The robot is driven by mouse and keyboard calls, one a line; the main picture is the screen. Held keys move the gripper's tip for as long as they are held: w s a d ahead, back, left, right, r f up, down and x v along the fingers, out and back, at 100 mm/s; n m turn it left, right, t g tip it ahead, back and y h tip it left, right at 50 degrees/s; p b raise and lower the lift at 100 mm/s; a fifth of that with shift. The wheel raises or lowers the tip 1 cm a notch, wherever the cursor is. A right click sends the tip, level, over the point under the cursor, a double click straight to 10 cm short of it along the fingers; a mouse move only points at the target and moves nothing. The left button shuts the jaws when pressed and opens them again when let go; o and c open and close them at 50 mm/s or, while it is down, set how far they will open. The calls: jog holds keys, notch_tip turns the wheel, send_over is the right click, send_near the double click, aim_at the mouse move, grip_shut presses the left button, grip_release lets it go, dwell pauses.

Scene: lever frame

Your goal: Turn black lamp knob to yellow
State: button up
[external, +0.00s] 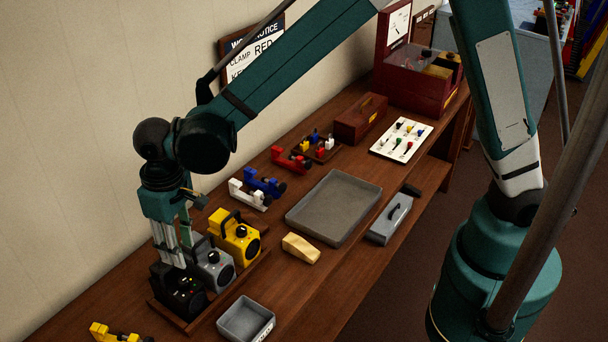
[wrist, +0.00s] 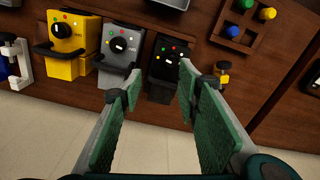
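The black lamp (external: 178,292) stands at the near end of a row of three lamps in the external view. In the wrist view the black lamp (wrist: 160,88) is at top centre, with small coloured dots and a pale mark on its dark face. Its knob is hard to make out against the black, and which colour it points to is too small to tell. My gripper (external: 176,262) points down above the black lamp. In the wrist view my gripper (wrist: 159,80) is open, its green-padded fingers either side of the lamp, with nothing between them.
The grey lamp (external: 215,272) stands close beside the black one, with the yellow lamp (external: 236,240) beyond it. A small grey bin (external: 247,320) and a large grey tray (external: 334,207) are on the bench. The wall is close behind the lamps.

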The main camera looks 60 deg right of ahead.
aim_at(182, 280)
jog(key=shift+s+a+f, duration=0.15)
jog(key=shift+a+f, duration=0.7)
jog(key=shift+a, duration=0.3)
jog(key=shift+f, duration=0.15)
jog(key=shift+f+p, duration=0.5)
jog(key=shift+f, duration=3.25)
jog(key=c, duration=0.9)
